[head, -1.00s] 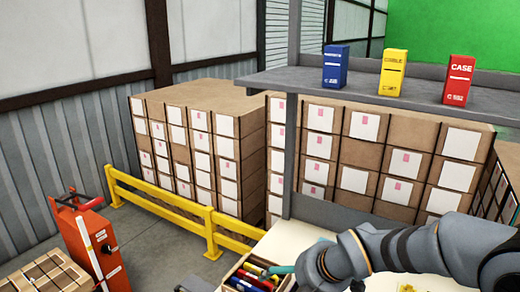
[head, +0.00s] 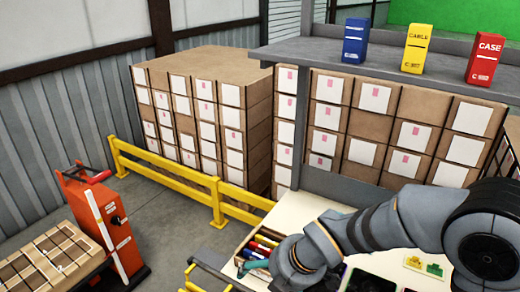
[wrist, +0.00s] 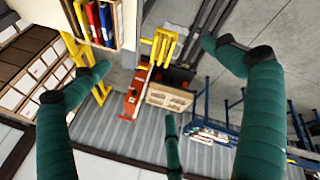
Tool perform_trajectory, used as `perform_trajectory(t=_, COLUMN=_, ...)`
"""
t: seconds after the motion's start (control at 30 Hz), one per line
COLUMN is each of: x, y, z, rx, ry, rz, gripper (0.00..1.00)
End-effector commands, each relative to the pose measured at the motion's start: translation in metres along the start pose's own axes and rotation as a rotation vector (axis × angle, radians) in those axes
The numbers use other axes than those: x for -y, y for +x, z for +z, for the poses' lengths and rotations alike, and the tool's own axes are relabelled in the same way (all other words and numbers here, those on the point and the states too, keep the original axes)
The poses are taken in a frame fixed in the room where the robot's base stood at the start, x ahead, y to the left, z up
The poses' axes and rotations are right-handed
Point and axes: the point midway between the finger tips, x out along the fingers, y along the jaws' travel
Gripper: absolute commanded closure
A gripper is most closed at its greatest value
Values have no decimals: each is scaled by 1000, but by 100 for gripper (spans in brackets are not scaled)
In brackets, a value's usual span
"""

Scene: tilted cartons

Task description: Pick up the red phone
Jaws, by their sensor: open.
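A tray (head: 232,272) on the pale table holds several slim coloured items, one of them red (head: 266,241). The tray also shows at the top left of the wrist view (wrist: 118,35), with a red item (wrist: 92,20) between blue and yellow ones. I cannot tell for sure that the red item is the phone. My gripper (wrist: 155,56) has green padded fingers, spread apart with nothing between them. In the head view only a teal finger part (head: 255,265) shows by the tray's front; my arm hides the rest.
A grey shelf (head: 400,68) above the table holds blue, yellow and red cartons. Dark flat objects (head: 368,281) and small green and yellow pieces (head: 425,264) lie on the table at right. A yellow rail (head: 180,185), stacked boxes and an orange pallet truck (head: 108,220) stand at left.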

Motion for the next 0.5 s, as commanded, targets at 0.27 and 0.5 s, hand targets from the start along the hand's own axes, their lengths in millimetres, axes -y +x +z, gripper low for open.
perform_trajectory(t=0.27, x=-17, y=-39, z=0, rx=-19, ry=89, rz=56, gripper=0)
perform_trajectory(t=0.5, x=-21, y=-50, z=0, rx=-26, ry=120, rz=74, gripper=6)
